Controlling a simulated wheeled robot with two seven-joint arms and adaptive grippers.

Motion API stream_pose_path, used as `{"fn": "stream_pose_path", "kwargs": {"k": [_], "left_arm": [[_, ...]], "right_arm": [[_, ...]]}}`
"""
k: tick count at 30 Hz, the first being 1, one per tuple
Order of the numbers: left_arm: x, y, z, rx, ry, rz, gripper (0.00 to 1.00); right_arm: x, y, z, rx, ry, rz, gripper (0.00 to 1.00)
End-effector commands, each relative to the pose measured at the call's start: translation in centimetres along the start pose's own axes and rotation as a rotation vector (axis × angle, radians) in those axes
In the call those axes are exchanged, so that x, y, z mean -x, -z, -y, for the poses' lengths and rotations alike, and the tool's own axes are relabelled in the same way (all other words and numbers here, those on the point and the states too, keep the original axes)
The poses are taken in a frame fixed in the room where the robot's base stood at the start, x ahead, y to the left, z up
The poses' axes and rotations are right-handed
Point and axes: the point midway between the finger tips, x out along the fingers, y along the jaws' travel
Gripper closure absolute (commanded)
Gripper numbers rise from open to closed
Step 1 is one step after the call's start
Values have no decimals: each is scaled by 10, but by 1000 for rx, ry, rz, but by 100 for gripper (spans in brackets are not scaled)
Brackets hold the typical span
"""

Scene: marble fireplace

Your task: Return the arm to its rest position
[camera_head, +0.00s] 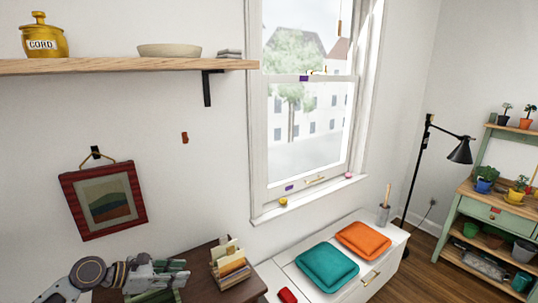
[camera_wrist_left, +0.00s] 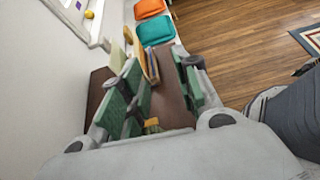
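My left arm comes in at the lower left of the head view. Its gripper (camera_head: 165,274) is over the dark brown table (camera_head: 205,258), left of the letter holder (camera_head: 230,264). In the left wrist view the two green-padded fingers of the gripper (camera_wrist_left: 158,80) stand apart, with the brown table top (camera_wrist_left: 172,98) visible between them. I see nothing clamped between the pads. The letter holder with its papers (camera_wrist_left: 150,65) shows just beyond the fingers. My right gripper is in neither view.
A wooden shelf (camera_head: 130,66) and a red-framed picture (camera_head: 103,200) are on the wall near the arm. A white bench (camera_head: 375,282) with teal (camera_head: 327,266) and orange (camera_head: 363,239) cushions stands right of the table. Open wooden floor (camera_wrist_left: 235,50) lies right in the wrist view.

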Motion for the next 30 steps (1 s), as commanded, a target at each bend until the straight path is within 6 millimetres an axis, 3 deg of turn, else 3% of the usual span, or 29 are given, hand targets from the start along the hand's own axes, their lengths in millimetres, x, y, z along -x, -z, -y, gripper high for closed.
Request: {"fn": "stream_pose_path", "kwargs": {"k": [17,30], "left_arm": [[-24,27,39,-263,49,-71,68],[-56,72,108,-797,153,-193,68]], "right_arm": [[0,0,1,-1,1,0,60],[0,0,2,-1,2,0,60]]}}
